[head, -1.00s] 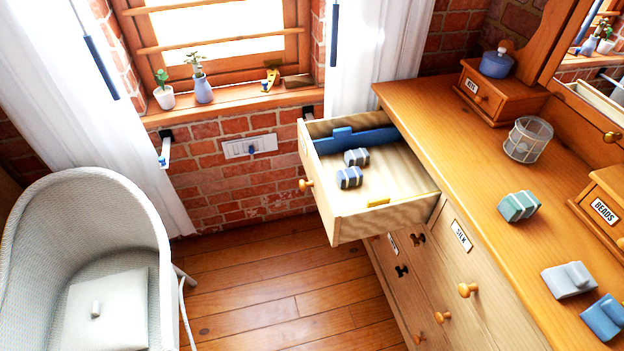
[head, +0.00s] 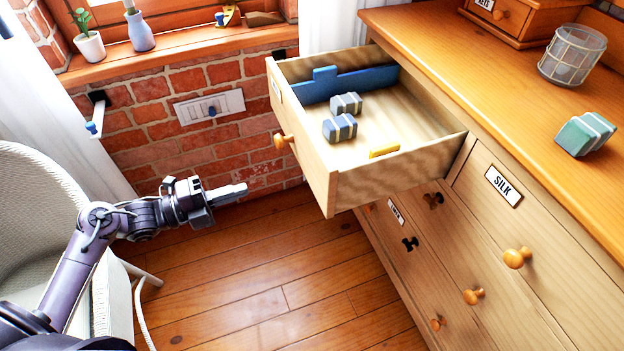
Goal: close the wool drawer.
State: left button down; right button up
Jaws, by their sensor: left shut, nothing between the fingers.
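An open drawer (head: 400,186) sticks out of the wooden dresser (head: 480,85) at its far end. Its round wooden knob (head: 283,141) is on the front panel, which faces left. A label on that front is seen too edge-on to read. Inside lie a blue piece (head: 345,83) along the far side, two striped blue-grey bundles (head: 340,128) and a small yellow piece (head: 384,150). My left gripper (head: 243,189) is shut and empty, left of the drawer front and apart from it. My right gripper is not in view.
A closed drawer labelled SILK (head: 503,187) is beside the open one. A mesh cup (head: 573,55) and a teal bundle (head: 586,134) stand on the dresser top. The floor (head: 260,270) between is clear.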

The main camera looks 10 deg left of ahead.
aim_at(313, 170)
pick_arm(q)
jog(key=x, duration=0.4)
jog(key=p+x, duration=0.1)
jog(key=x, duration=0.8)
jog(key=shift+s+d+r+p, duration=0.2)
jog(key=shift+d+r+p, duration=0.1)
jog(key=shift+p, duration=0.1)
jog(key=shift+w+d, duration=0.2)
jog(key=shift+d, duration=0.15)
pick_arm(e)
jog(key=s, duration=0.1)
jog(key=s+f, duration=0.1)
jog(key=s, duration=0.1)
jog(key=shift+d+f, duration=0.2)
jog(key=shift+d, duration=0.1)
pick_arm(q)
jog(key=shift+f, duration=0.1)
